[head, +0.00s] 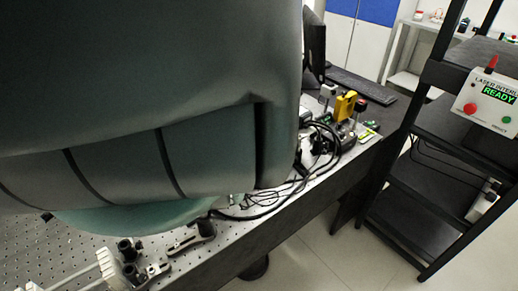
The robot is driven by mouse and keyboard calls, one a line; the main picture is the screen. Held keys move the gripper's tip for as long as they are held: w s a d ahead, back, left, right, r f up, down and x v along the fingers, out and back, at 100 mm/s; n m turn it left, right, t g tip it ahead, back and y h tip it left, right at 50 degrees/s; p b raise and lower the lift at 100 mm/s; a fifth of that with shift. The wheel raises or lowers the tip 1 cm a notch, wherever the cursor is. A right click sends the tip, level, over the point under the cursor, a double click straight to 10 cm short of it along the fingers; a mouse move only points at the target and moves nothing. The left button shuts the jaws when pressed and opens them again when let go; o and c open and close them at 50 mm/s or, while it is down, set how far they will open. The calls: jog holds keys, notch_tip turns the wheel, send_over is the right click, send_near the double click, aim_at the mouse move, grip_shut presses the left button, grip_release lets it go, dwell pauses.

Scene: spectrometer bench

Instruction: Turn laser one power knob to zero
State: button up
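I cannot make out a laser one power knob in the head view. A white laser interlock box (488,103) on the black rack at the right has a lit green READY display (498,93), a red button (471,108) and a green button (506,120). My gripper is not in view. A close grey-green surface blocks much of the left and upper picture and hides most of the bench behind it.
A perforated optical bench (40,255) carries clamps and mounts (192,236). Black cables (262,212) and a yellow part (345,105) are near its far end. A black shelf rack (425,195) stands at the right. Bare floor (310,250) lies between.

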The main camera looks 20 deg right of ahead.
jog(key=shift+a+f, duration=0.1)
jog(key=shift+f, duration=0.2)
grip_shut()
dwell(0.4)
